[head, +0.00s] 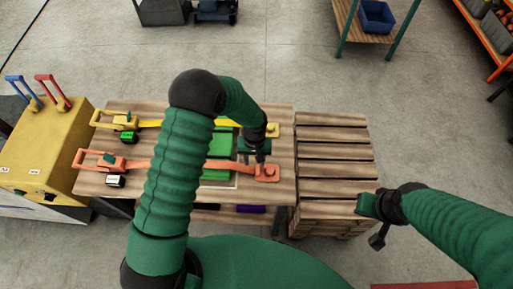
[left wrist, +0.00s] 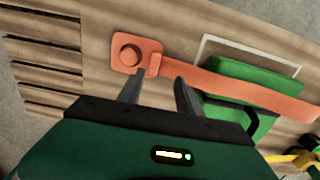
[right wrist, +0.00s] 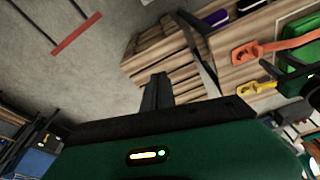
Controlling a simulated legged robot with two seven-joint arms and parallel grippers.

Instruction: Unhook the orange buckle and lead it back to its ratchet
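The orange buckle (head: 267,172) lies at the right edge of the wooden table, over a round orange peg; in the left wrist view the buckle (left wrist: 125,58) looks flat on the wood. Its orange strap (left wrist: 240,88) runs left, across a green bundle, to the orange ratchet (head: 110,162) at the table's left side. My left gripper (head: 261,158) is just above the buckle; in the left wrist view its open fingers (left wrist: 160,76) are empty, beside the buckle's strap end. My right gripper (right wrist: 156,82) is shut and empty, away to the right of the table.
A yellow strap with its buckle (head: 272,130) and ratchet (head: 125,120) runs parallel behind. The green bundle (head: 218,146) lies between, partly hidden by my left arm. A slatted pallet stack (head: 335,160) stands right of the table. A yellow cabinet (head: 45,150) with levers stands left.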

